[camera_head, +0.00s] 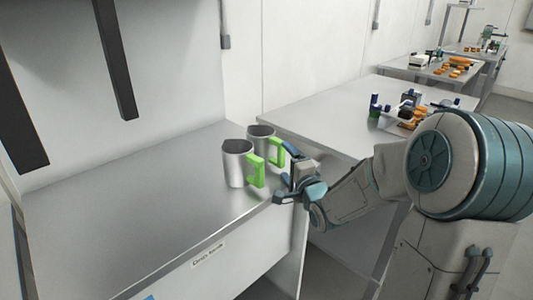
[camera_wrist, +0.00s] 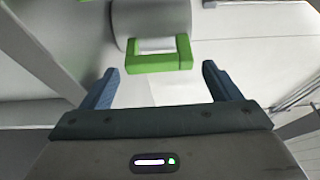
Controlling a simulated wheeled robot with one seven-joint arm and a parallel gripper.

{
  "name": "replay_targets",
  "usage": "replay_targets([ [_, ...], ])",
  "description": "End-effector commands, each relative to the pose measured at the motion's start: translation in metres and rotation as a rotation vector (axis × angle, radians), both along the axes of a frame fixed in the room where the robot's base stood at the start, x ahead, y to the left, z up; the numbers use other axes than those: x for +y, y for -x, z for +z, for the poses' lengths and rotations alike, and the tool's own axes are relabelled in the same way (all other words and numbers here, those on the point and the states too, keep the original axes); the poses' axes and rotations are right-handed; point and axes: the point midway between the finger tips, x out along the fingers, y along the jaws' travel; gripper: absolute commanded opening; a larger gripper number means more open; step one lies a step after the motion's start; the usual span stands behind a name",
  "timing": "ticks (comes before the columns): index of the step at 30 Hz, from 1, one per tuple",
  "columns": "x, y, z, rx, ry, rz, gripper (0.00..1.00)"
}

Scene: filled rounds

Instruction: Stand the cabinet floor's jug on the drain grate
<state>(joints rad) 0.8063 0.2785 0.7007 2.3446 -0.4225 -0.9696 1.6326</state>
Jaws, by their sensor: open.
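Two grey metal jugs with green handles stand upright on a steel surface (camera_head: 130,205): a front jug (camera_head: 236,165) and a back jug (camera_head: 262,133) partly behind it. My gripper (camera_head: 281,174) is open and empty, just right of the front jug, its fingers pointing at the handles. In the wrist view, a jug (camera_wrist: 150,17) lies ahead, its green handle (camera_wrist: 148,62) between or just beyond the two blue fingertips (camera_wrist: 160,72); I cannot tell whether they touch. I cannot make out a drain grate in either view.
A label (camera_head: 208,253) is on the front edge of the steel surface, whose left part is clear. Dark vertical bars (camera_head: 115,60) hang above it. A grey table (camera_head: 330,120) with small orange and blue items stands behind my arm; more tables are farther back.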

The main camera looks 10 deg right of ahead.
Motion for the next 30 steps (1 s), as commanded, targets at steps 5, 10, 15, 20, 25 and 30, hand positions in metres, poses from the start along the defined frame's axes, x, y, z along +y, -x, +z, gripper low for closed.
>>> replay_targets([
  [5, 0.004, -0.011, -0.001, 0.0, 0.0, 0.001, 0.84],
  [10, 0.012, -0.034, -0.003, 0.0, -0.002, 0.003, 0.84],
  [15, 0.017, -0.053, -0.002, 0.0, 0.0, 0.001, 0.84],
  [20, 0.017, -0.058, -0.002, 0.002, 0.002, 0.0, 0.84],
  [25, 0.017, -0.058, -0.002, 0.002, 0.002, 0.0, 0.78],
  [30, 0.017, -0.058, -0.001, 0.0, 0.002, 0.0, 0.47],
])
